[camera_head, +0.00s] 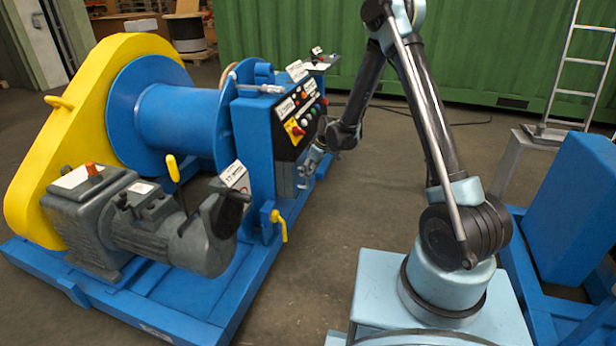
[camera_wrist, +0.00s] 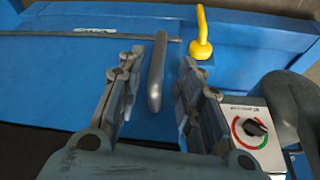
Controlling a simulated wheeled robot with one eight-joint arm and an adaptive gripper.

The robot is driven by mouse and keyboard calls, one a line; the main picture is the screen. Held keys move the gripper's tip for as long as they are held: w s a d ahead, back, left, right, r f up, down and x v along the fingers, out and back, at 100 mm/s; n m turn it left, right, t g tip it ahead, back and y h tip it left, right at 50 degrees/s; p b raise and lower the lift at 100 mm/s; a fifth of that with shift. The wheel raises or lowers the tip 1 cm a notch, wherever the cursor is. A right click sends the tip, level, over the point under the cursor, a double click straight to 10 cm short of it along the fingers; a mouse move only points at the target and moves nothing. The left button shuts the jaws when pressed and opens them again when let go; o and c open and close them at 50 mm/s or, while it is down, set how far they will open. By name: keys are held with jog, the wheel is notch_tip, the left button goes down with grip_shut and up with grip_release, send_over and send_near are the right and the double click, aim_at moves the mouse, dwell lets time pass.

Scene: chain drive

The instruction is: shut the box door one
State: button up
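The blue box (camera_head: 255,150) stands on the machine frame, with a dark control panel on its side. No door edge is clear to me, so I cannot tell how far the door is open. My gripper (camera_head: 305,175) is low at the box's panel side, small and partly hidden in the head view. In the wrist view my gripper (camera_wrist: 155,100) has its fingers apart. A grey bar-like handle (camera_wrist: 157,75) lies between them in the picture, before a blue surface. I see a gap on both sides of the handle; no contact shows.
A yellow lever (camera_wrist: 202,40) stands just beyond the right finger. A selector-switch box (camera_wrist: 235,112) and a dark rounded part are at right. The blue drum (camera_head: 180,115), yellow guard (camera_head: 35,180) and grey motor (camera_head: 165,230) fill the left. Floor between machine and my base is clear.

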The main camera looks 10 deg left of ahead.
jog(key=w+v, duration=0.1)
jog(key=v, duration=0.8)
jog(key=shift+s, duration=0.5)
jog(key=shift+d, duration=0.15)
jog(key=s+d+r+m+h, duration=0.1)
jog(key=s+d+r+m, duration=0.1)
jog(key=s+d+r, duration=0.45)
jog(key=s+d+r+m+t, duration=0.1)
jog(key=d+r+m, duration=0.25)
jog(key=d, duration=0.65)
jog(key=s+d+r+m+h, duration=0.1)
jog(key=s+d+r, duration=0.3)
jog(key=d+r, duration=0.3)
jog(key=s+d+f+m+h, duration=0.1)
jog(key=s+d+m, duration=0.3)
jog(key=s+d, duration=0.5)
jog(key=s+d+f+m+h, duration=0.1)
jog(key=s+d+f+m, duration=0.3)
jog(key=s+d, duration=0.5)
jog(key=s, duration=0.5)
jog(key=shift+s, duration=0.2)
jog(key=shift+d, duration=0.1)
